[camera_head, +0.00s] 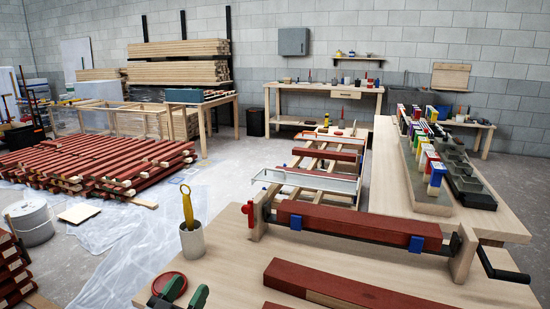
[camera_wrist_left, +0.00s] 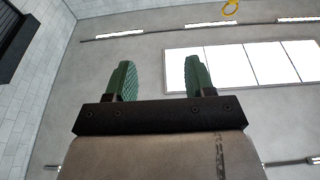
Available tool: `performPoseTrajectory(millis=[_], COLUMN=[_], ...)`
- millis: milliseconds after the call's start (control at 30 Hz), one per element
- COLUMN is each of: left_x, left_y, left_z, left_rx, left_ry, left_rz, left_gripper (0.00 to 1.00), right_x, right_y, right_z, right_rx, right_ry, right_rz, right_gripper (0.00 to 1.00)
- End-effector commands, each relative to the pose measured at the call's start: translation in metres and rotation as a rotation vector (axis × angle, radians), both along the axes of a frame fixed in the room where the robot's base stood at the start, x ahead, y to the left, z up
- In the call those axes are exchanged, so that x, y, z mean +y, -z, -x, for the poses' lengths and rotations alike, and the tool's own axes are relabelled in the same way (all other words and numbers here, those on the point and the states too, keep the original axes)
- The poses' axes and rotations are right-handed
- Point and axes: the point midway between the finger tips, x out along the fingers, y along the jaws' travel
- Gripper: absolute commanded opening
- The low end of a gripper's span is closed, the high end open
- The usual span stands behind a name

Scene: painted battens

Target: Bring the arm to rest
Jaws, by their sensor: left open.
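My left gripper (camera_head: 186,291) shows at the bottom edge of the head view, low at the front left of the pale wooden bench (camera_head: 225,265). Its two green fingers stand apart with nothing between them. In the left wrist view the gripper (camera_wrist_left: 159,78) points up towards the ceiling and its lights, the fingers spread and empty. A dark red round thing (camera_head: 160,281) is partly hidden behind the fingers. My right gripper is in neither view.
A grey cup (camera_head: 192,242) with a yellow-handled tool (camera_head: 187,207) stands just beyond the gripper. A red batten (camera_head: 345,287) lies to its right. Another red batten (camera_head: 360,223) sits in a clamping frame with blue clips. Stacked red battens (camera_head: 95,165) lie on the floor at left.

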Motion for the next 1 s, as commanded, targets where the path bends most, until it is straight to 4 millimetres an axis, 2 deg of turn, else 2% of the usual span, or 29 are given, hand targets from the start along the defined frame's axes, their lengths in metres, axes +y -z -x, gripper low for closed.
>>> performPoseTrajectory(millis=[267,467,567,700,800,1000], left_x=[-0.007,-0.009,-0.006,0.003,0.010,0.022], left_y=[0.041,0.086,0.115,0.149,0.163,0.178], left_z=[0.023,0.059,0.091,0.145,0.178,0.234], left_rx=[0.209,0.459,0.642,0.913,1.061,1.297], left_ry=[-0.010,-0.030,-0.050,-0.086,-0.109,-0.147], left_rz=[-0.067,-0.147,-0.202,-0.279,-0.317,-0.368], left_gripper=[0.54,0.54,0.54,0.54,0.54,0.54], right_x=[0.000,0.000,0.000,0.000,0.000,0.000], right_y=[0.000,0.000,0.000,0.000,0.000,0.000], right_z=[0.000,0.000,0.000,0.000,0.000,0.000], right_rx=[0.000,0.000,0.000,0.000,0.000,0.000], right_ry=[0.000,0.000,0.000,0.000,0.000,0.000], right_rz=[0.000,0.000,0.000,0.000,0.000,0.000], right_gripper=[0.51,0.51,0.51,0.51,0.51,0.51])
